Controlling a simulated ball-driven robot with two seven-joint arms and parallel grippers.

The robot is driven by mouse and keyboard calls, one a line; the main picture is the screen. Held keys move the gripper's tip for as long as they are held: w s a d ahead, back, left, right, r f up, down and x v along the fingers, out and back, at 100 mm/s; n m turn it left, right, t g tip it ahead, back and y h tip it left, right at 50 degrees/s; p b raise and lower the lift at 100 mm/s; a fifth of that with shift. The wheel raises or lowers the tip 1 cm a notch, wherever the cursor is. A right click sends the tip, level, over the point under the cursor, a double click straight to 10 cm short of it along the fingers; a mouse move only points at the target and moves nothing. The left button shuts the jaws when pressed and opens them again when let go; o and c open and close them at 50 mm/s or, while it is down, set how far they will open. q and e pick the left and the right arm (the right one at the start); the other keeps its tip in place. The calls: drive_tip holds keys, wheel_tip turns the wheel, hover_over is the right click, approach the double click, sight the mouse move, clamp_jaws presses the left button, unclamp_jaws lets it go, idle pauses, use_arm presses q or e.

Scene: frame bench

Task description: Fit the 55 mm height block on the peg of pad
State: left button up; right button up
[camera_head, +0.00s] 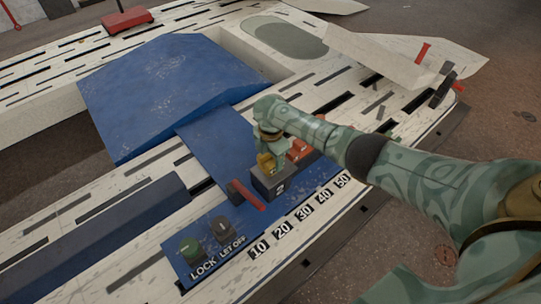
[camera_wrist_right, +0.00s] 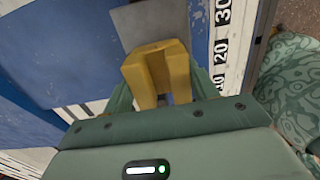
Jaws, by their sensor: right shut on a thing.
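My right gripper (camera_head: 267,148) is shut on a yellow block (camera_wrist_right: 158,70), which has a notched, U-like shape in the right wrist view. I take it for the height block, though no size marking is readable. In the head view the yellow block (camera_head: 266,161) is directly over a dark grey block-like pad (camera_head: 271,183) marked with a white figure. The grey top (camera_wrist_right: 150,24) shows just beyond the yellow block in the wrist view. I cannot tell whether they touch. The peg is not visible. My left gripper is not in view.
An orange-red block (camera_head: 299,150) stands just behind the pad. A red-handled lever (camera_head: 247,195) is close on its left. A green button (camera_head: 190,249) and dark switch (camera_head: 222,229) are at the front. A blue ramp (camera_head: 165,85) rises behind. The slotted white bench (camera_head: 130,205) surrounds these.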

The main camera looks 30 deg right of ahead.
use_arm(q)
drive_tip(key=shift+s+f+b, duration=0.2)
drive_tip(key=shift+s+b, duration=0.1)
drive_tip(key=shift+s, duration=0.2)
use_arm(e)
drive_tip(key=shift+f, duration=0.55)
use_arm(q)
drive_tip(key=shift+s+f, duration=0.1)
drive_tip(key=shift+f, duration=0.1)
use_arm(e)
drive_tip(key=shift+f, duration=0.5)
drive_tip(key=o, duration=1.3)
drive_tip(key=shift+o, duration=1.3)
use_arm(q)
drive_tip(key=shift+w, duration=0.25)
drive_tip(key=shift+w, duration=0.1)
